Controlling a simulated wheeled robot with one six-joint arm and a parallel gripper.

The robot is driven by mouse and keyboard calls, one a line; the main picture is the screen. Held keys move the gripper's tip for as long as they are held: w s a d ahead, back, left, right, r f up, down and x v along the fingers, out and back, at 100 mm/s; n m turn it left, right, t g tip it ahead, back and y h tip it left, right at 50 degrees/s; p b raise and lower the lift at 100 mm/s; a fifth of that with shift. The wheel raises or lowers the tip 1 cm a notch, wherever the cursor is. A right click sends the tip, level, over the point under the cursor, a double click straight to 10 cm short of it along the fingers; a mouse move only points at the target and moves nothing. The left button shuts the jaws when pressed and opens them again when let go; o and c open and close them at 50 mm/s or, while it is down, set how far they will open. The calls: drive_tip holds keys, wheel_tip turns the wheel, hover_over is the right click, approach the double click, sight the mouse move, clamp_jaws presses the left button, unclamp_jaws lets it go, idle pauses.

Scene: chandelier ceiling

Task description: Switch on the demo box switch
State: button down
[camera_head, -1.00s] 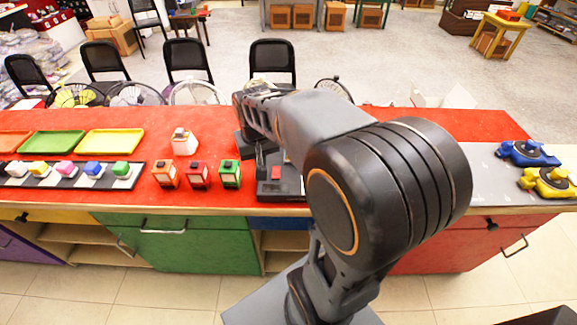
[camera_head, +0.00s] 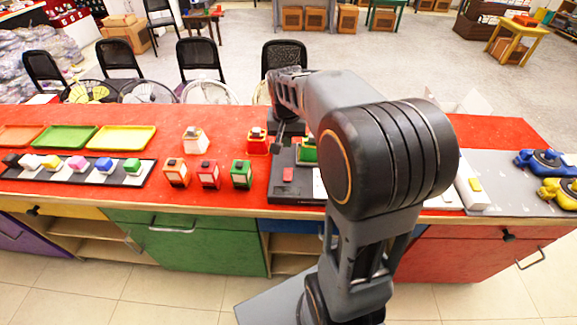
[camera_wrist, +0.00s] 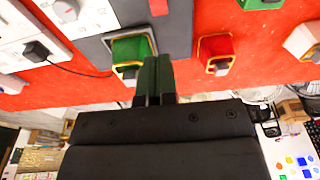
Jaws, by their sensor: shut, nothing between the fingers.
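The demo box (camera_head: 283,187) is a dark grey flat box on the red counter, with a red switch (camera_head: 288,174) near its front left. A green lantern-like block (camera_head: 307,152) with a yellow frame stands at its back; it also shows in the wrist view (camera_wrist: 128,48). The box's grey top (camera_wrist: 178,32) and red switch (camera_wrist: 158,7) are at the wrist view's top. My gripper (camera_head: 278,143) is shut and empty, by the box's back left corner. In the wrist view its fingertips (camera_wrist: 152,62) point between the green block and a red lantern block (camera_wrist: 215,50). I cannot tell whether the switch is on.
The red lantern block (camera_head: 257,143) stands just left of my gripper. A white (camera_head: 195,140), an orange (camera_head: 176,173), another red (camera_head: 208,174) and another green block (camera_head: 241,174) stand further left. A white strip with a plug and black cable (camera_wrist: 40,50) lies beside the box.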

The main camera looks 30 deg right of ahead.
sight(287, 171)
drive_tip(key=f, duration=0.4)
drive_tip(key=w+f, duration=0.1)
drive_tip(key=f, duration=0.3)
drive_tip(key=d+f, duration=0.1)
drive_tip(key=f, duration=0.4)
drive_tip(key=shift+w, duration=0.25)
drive_tip(key=shift+a, duration=0.15)
